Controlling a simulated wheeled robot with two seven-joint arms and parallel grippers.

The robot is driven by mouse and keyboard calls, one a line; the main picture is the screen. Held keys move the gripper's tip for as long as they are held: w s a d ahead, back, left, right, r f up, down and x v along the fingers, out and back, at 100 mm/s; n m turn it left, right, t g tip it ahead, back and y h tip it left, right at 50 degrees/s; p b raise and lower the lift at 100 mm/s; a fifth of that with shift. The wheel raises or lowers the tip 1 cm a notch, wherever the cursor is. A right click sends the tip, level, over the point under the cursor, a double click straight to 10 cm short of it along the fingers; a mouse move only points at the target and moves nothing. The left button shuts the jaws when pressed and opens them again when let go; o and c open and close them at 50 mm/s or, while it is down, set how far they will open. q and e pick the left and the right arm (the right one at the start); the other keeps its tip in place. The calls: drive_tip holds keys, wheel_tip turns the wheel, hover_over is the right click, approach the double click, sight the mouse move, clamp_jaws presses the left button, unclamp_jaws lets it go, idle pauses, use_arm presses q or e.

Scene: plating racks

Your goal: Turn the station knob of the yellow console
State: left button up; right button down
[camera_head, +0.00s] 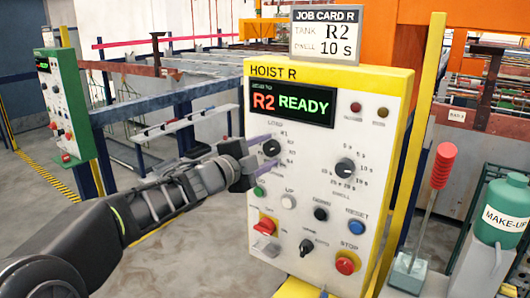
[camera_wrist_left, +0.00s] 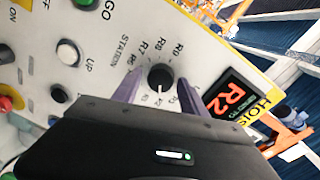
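The yellow console (camera_head: 330,180) has a white face, a yellow top edge reading HOIST R and a display (camera_head: 291,105) reading R2 READY. Its station knob (camera_head: 271,147) is black and round, left of centre; it also shows in the left wrist view (camera_wrist_left: 160,77), its white mark pointing down the picture, near labels partly hidden by my gripper. My left gripper (camera_head: 264,153) is at the knob, its purple fingers apart, one on each side. In the left wrist view the gripper (camera_wrist_left: 159,84) shows small gaps between fingers and knob. My right gripper is not in view.
A job card (camera_head: 326,34) above the console reads TANK R2, DWELL 10 s. Near the station knob are the dwell knob (camera_head: 345,167), several buttons and a red stop button (camera_head: 345,264). A green console (camera_head: 65,105) stands far left; a green MAKE-UP jug (camera_head: 504,212) stands right.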

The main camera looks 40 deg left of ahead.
use_arm(q)
drive_tip(key=shift+o, duration=0.6)
drive_tip(key=s, duration=0.7)
drive_tip(key=shift+s+r, duration=0.25)
drive_tip(key=shift+s, duration=0.15)
